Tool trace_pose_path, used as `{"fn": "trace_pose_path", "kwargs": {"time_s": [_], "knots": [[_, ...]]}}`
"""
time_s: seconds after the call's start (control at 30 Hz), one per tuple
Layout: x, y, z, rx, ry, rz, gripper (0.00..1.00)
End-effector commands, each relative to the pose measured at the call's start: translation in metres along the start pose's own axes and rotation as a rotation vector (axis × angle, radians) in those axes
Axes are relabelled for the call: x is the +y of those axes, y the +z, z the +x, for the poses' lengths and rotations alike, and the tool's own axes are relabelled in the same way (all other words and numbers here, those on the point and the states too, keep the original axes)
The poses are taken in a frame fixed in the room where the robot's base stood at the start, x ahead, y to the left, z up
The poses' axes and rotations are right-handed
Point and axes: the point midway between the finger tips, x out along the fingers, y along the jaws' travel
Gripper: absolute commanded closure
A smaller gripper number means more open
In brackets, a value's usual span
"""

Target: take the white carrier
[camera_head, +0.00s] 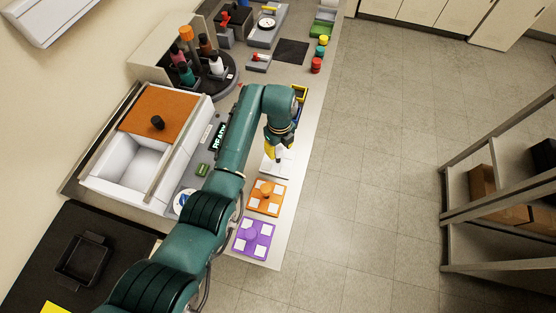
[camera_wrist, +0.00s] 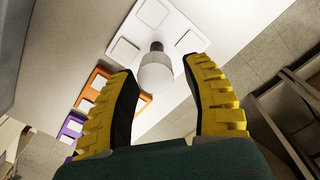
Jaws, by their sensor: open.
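The white carrier (camera_head: 284,165) lies on the bench top, partly hidden by my gripper in the head view. In the wrist view the white carrier (camera_wrist: 180,24) shows as a flat plate with square pale pads and an upright, light rounded knob (camera_wrist: 155,72) in its middle. My gripper (camera_head: 271,154) is over the carrier, with its yellow fingers pointing down. In the wrist view my gripper (camera_wrist: 160,68) is open, with one finger on each side of the knob. I cannot tell how far the fingertips are from it.
An orange carrier (camera_head: 266,198) and a purple carrier (camera_head: 253,238) lie in a row beside the white one. A white-walled machine with an orange lid (camera_head: 160,110) stands left. The bench's right edge is close to the carriers, with open floor beyond.

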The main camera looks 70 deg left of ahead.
Motion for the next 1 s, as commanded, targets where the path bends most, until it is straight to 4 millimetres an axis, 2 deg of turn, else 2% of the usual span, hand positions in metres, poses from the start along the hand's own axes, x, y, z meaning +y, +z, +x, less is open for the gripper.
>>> {"fn": "trace_pose_path", "kwargs": {"time_s": [0.3, 0.57, 0.6, 0.67, 0.83, 0.87, 1.0], "knots": [[0.004, 0.0, 0.049, 0.0, 0.0, 0.0, 0.51], [0.004, 0.0, 0.053, -0.001, -0.002, 0.0, 0.51], [0.004, 0.0, 0.053, -0.001, -0.002, 0.0, 0.53], [0.004, 0.0, 0.053, -0.001, -0.002, 0.0, 0.65], [0.004, 0.0, 0.052, -0.001, -0.001, 0.0, 0.97], [0.004, 0.0, 0.052, -0.001, -0.001, 0.0, 1.0], [0.004, 0.0, 0.052, -0.001, -0.001, 0.0, 1.0]]}}
